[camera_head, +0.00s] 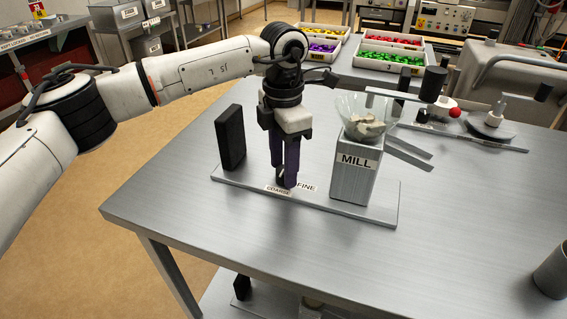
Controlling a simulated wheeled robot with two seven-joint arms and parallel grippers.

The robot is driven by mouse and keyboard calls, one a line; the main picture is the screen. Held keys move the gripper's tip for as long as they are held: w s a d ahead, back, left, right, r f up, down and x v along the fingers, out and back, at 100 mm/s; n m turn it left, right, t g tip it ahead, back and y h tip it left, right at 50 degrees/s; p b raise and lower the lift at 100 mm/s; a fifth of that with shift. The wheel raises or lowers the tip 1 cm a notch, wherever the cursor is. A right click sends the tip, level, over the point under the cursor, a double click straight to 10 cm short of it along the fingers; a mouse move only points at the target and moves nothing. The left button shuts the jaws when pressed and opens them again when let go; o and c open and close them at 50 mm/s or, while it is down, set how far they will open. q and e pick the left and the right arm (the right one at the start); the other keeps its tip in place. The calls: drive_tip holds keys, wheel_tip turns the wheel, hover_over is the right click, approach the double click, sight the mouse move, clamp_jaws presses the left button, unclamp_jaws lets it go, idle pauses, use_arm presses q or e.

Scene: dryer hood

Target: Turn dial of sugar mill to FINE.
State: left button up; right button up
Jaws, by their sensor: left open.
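The sugar mill stands on a flat metal base plate (345,208) on the table. Its grey body with the MILL label (355,180) carries a clear bowl (366,116) holding pale lumps. A COARSE label (278,190) and a FINE label (307,187) lie on the plate's front part. My left gripper (284,180) points straight down, its dark purple fingers just behind these labels, between the mill body and a black upright block (230,138). The fingers are open with a narrow gap. They cover the dial's place, so its setting and any contact are hidden.
The steel table (200,222) is clear in front of the plate. Trays of coloured pieces (390,56) stand at the back. A device with black knobs and a red ball (455,113) is at the right, and a grey cup (553,272) near the right edge.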

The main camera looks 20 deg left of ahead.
use_arm(q)
drive_tip(key=shift+f, duration=0.25)
drive_tip(key=c, duration=1)
drive_tip(key=shift+c, duration=0.2)
